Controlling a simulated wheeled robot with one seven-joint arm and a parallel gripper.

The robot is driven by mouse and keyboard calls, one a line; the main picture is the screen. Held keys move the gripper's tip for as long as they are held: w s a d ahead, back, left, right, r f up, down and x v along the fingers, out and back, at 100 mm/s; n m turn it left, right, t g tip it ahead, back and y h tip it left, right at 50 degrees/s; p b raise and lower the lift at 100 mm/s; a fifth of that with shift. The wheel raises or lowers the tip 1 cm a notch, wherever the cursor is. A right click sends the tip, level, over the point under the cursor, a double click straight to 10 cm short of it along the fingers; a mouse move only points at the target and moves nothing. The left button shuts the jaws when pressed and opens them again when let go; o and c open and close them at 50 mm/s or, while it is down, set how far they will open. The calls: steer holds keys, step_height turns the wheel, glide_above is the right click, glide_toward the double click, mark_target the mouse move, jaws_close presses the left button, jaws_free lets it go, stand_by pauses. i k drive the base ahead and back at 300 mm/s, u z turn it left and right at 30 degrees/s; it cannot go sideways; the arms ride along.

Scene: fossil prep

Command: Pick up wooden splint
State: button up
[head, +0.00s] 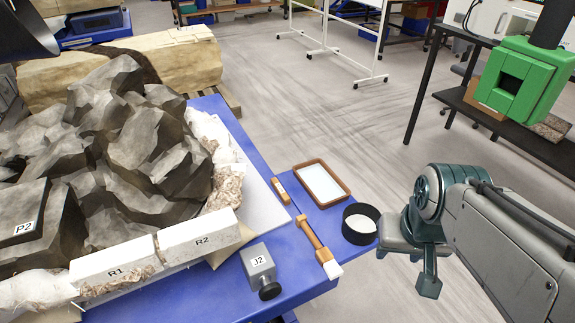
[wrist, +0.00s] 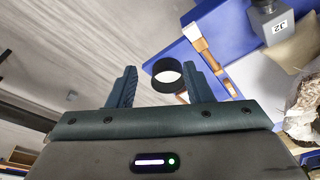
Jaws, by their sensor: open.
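A short wooden piece (head: 280,190), which looks like the splint, lies flat on the blue table (head: 292,262), between the white board under the rock and a brown-rimmed tray.
The brown-rimmed tray (head: 345,192) and the black bowl (head: 360,237) stand between my gripper and the splint. A grey block marked J2 (head: 258,262) sits near the front. Blocks R1 (head: 115,272) and R2 (head: 200,240) edge the large rock (head: 130,140). Open floor lies beyond the table.

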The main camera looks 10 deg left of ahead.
mark_target(279, 190)
steer(key=u, duration=0.05)
steer(key=k, duration=0.35)
steer(key=u, duration=0.3)
steer(key=i, duration=0.8)
steer(key=u, duration=0.4)
